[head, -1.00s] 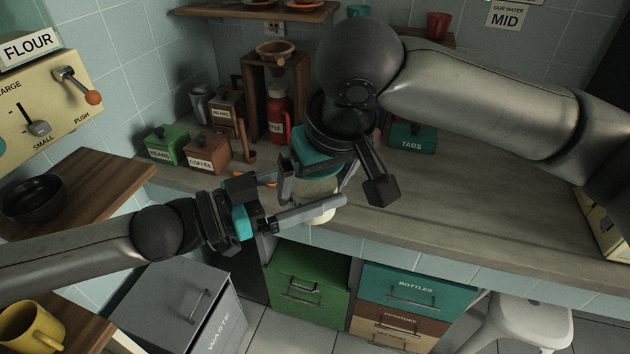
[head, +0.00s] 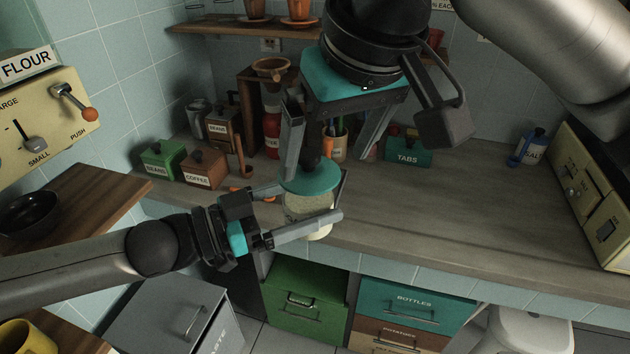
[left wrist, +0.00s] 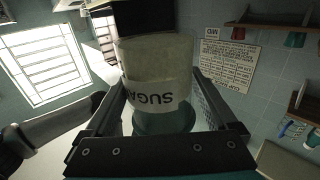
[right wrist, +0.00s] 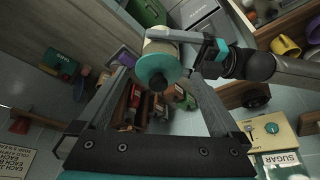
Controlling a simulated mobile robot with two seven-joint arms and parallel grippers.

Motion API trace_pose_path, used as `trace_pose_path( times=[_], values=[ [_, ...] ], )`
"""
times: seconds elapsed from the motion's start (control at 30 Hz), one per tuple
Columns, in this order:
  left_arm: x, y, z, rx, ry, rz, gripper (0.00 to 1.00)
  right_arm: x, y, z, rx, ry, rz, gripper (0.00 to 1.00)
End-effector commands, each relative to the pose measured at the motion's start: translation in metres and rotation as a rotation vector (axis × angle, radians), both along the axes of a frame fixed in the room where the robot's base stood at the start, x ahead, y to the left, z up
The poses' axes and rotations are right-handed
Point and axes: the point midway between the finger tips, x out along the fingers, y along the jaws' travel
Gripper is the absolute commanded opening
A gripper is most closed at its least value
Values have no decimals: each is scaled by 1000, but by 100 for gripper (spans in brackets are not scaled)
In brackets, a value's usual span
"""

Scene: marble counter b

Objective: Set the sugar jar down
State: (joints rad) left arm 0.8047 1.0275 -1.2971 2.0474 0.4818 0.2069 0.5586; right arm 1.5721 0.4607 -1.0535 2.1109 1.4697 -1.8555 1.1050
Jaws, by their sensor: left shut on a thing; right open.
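The sugar jar (head: 305,207) is a pale jar with a teal lid (head: 309,182) and a dark knob. My left gripper (head: 318,200) is shut around its body, one finger on each side. The jar is upright, and its base overlaps the counter's front edge in the head view. The left wrist view shows the jar (left wrist: 158,65) with its SUGAR label upside down between the fingers. My right gripper (head: 325,165) is open above the lid, fingers pointing down, empty. The right wrist view shows the lid (right wrist: 158,69) beyond its spread fingers.
The grey counter (head: 440,210) is clear to the right of the jar. Drawers (head: 305,300) are below the front edge.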

Motion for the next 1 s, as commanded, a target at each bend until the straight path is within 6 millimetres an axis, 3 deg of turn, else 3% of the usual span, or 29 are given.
trace_pose_path(
  times=[1.0],
  values=[
    [-8,24,-1,3,2,-377,7,0,0,-1,4,1,0,100]
  ],
)
